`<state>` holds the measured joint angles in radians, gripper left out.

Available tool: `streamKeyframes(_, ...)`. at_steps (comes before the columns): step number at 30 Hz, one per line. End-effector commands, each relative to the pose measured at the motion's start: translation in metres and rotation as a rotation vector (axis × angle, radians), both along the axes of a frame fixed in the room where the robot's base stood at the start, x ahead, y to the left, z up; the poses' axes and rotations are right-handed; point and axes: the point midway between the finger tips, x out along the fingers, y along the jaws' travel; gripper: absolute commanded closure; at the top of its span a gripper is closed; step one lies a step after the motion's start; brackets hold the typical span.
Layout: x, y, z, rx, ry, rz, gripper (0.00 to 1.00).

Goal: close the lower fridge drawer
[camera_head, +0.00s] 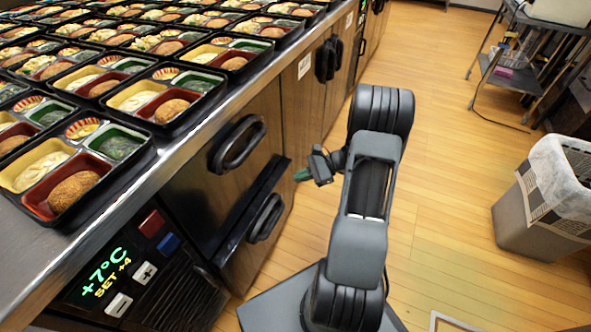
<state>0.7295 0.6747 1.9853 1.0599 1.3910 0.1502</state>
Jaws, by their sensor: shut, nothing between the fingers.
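The lower fridge drawer (254,258) is under the steel counter, below the upper drawer (235,187). Its front stands out a little from the upper front, with a dark strip along its top edge. It has a dark loop handle (265,217). My gripper (301,175) is shut and empty, with greenish fingertips pointing left toward the fridge. It is to the right of the far top corner of the lower drawer. I cannot tell whether the fingertips touch the drawer.
Many filled bento trays (158,127) cover the counter (172,155). A control panel (115,275) reading +7°C is at the near left. A lined bin (512,215) and a metal cart (513,74) stand at the right. Wooden floor (450,130) is clear between.

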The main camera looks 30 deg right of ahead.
Motion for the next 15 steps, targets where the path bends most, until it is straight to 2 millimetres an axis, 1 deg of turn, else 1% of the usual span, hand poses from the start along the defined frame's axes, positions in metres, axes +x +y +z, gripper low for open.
streamKeyframes(1,0.002,-0.02,-0.017,0.086,0.02,-0.103,1.0)
streamKeyframes(3,0.005,-0.044,-0.034,0.191,0.028,-0.232,1.0)
streamKeyframes(6,0.004,-0.074,-0.057,0.312,0.028,-0.388,1.0)
streamKeyframes(10,-0.001,-0.101,-0.078,0.419,0.018,-0.529,1.0)
streamKeyframes(12,-0.004,-0.111,-0.087,0.454,0.013,-0.58,1.0)
streamKeyframes(15,-0.005,-0.118,-0.094,0.487,0.007,-0.623,1.0)
